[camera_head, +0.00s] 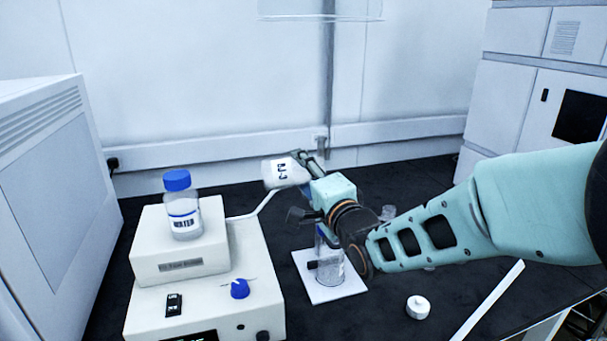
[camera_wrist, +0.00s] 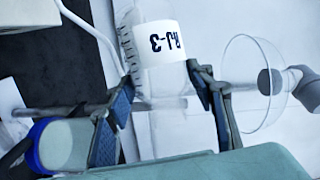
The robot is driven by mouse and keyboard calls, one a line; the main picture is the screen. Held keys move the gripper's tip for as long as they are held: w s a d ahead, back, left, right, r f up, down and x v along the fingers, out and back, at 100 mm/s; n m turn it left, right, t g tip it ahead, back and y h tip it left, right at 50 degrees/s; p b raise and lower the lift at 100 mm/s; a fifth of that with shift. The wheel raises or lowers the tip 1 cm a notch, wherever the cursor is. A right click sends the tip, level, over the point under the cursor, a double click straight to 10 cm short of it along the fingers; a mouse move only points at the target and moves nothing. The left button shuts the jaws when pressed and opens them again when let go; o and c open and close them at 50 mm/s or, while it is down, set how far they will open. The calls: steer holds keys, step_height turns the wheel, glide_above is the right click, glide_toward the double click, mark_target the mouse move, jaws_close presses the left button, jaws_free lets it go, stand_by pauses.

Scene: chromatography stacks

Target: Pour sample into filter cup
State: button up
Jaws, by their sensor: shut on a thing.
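My gripper (camera_head: 309,166) is shut on a clear bottle with a white label (camera_head: 284,173). The bottle is tipped well over, nearly on its side, and held above the bench. In the wrist view the fingers (camera_wrist: 160,95) grip the bottle (camera_wrist: 167,78) from both sides; its label reads RJ-3. I cannot tell whether liquid is flowing.
A blue-capped bottle (camera_head: 182,212) stands on a cream instrument (camera_head: 175,255) at left. A white cap (camera_head: 418,307) lies on the dark bench, right of the tile. Small glassware (camera_head: 388,212) stands behind my arm. Large instruments flank both sides.

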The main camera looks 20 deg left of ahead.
steer(key=shift+f+m, duration=0.1)
steer(key=shift+m, duration=0.3)
steer(key=shift+w+d+m+t+y+b, duration=0.1)
steer(key=shift+d+m+t+y+b, duration=0.15)
steer(key=shift+m+b, duration=0.3)
steer(key=shift+f, duration=0.1)
steer(key=shift+m, duration=0.55)
steer(key=shift+w+d+f+m+t+b, duration=0.1)
steer(key=shift+d+f+m+t+b, duration=0.1)
steer(key=shift+m+t+b, duration=0.25)
steer(key=shift+r+m, duration=0.15)
steer(key=shift+m, duration=0.1)
